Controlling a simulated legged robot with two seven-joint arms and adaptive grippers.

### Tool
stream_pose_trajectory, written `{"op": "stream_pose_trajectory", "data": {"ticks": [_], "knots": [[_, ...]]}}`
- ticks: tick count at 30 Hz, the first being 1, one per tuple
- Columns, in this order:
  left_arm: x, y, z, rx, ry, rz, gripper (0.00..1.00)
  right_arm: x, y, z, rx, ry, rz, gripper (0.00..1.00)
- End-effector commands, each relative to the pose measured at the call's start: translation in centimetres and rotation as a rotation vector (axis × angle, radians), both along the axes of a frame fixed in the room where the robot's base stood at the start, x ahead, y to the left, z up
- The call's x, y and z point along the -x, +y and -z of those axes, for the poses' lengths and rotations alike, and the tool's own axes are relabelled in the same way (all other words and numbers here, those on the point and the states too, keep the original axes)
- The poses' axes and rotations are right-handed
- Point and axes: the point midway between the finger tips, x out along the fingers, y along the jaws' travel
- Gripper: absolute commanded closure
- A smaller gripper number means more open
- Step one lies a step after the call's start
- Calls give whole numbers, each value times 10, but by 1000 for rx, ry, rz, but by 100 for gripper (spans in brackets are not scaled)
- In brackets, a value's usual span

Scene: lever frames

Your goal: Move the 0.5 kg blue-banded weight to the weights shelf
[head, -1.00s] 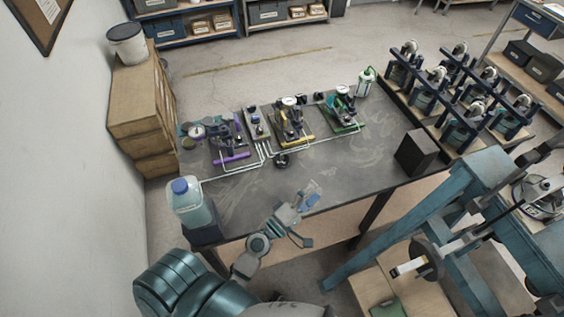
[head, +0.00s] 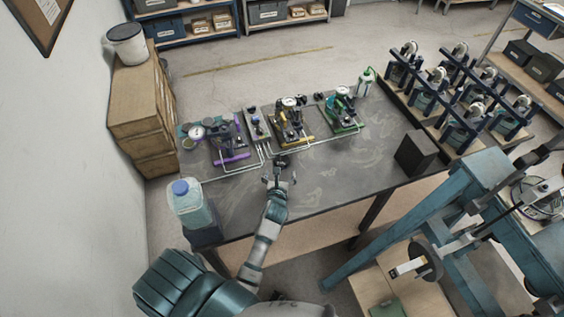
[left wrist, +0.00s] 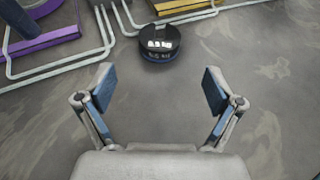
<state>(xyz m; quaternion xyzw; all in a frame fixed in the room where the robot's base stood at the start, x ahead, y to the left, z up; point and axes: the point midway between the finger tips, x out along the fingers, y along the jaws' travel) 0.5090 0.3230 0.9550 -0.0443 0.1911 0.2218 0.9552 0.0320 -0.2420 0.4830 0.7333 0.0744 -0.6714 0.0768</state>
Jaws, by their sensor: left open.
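The weight (left wrist: 160,42) is a short dark disc in the left wrist view, with "0.5 kg" on its label and a dark bluish band low on its side. It stands on the dark table, beside the pale pipes. In the head view the weight (head: 282,160) is small and partly hidden by my left gripper. My left gripper (left wrist: 158,78) is open and empty, its fingers apart on the near side of the weight, not around it. In the head view the left gripper (head: 279,178) is low over the table. My right gripper is out of view. I cannot tell which shelf is the weights shelf.
Lever devices with purple (head: 232,159), yellow (head: 292,141) and green (head: 344,126) bases stand behind the weight, joined by pipes. A blue-capped jug (head: 188,203) stands at the left edge. A black block (head: 415,153) is at the right. The table (head: 345,182) between is clear.

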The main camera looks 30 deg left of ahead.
Motion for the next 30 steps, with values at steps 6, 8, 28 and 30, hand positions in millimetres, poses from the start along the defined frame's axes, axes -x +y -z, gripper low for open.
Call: {"op": "stream_pose_trajectory", "data": {"ticks": [6, 8, 28, 30], "knots": [[-25, 12, 11, 0, 0, 0, 8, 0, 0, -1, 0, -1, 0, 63], [-27, 14, 13, 0, -1, 0, 8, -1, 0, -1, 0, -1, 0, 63], [-70, 34, 33, -2, -1, 0, 13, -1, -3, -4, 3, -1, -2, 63], [-70, 34, 33, -2, -1, 0, 30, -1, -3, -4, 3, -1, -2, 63]]}}
